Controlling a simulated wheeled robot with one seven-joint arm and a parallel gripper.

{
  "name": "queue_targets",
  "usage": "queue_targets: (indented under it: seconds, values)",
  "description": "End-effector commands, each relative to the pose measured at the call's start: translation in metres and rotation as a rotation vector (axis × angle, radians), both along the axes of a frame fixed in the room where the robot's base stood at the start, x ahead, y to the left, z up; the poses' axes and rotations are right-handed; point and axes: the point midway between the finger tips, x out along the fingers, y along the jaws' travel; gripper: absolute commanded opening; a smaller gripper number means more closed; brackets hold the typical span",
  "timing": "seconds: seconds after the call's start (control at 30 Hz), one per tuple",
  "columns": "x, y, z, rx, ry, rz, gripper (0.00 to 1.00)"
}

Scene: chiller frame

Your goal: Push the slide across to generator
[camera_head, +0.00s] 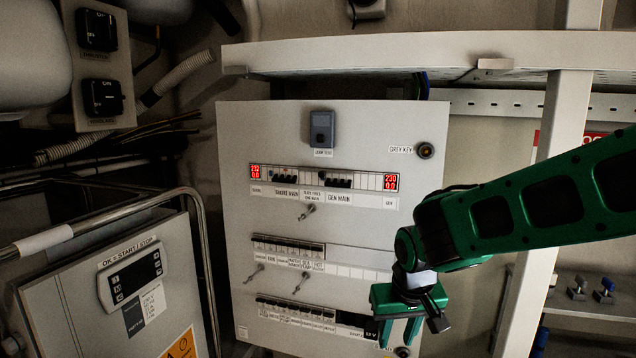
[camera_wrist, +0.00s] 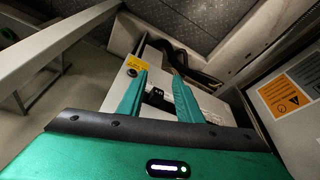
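The grey electrical panel (camera_head: 350,125) stands upright in front of me. Its upper row has a breaker group labelled SHORE MAIN (camera_head: 285,178) on the left and one labelled GEN MAIN (camera_head: 338,182) on the right. A small label (camera_head: 312,194) sits between them; the slide itself is too small and dark to make out. My gripper (camera_head: 399,338) hangs fingers down at the panel's lower right, well below and right of that row. In the wrist view its two green fingers (camera_wrist: 159,76) are apart with nothing held; a small black part (camera_wrist: 155,96) shows beyond them.
Red displays (camera_head: 255,172) flank the upper row. A controller box (camera_head: 130,275) with a metal rail (camera_head: 190,200) stands at left. A frame post (camera_head: 560,120) is at right, behind my arm.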

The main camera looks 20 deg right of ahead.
Motion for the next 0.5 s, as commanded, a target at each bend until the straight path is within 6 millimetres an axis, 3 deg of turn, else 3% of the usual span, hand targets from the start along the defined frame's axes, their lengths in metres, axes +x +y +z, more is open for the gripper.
queue_targets:
  seconds: [0.07, 0.23, 0.5]
  values:
    - [0.019, 0.008, -0.012, -0.024, -0.013, -0.006, 0.32]
    - [0.050, 0.005, -0.033, -0.099, -0.044, -0.082, 0.32]
    - [0.084, -0.021, -0.051, -0.299, -0.132, -0.233, 0.32]
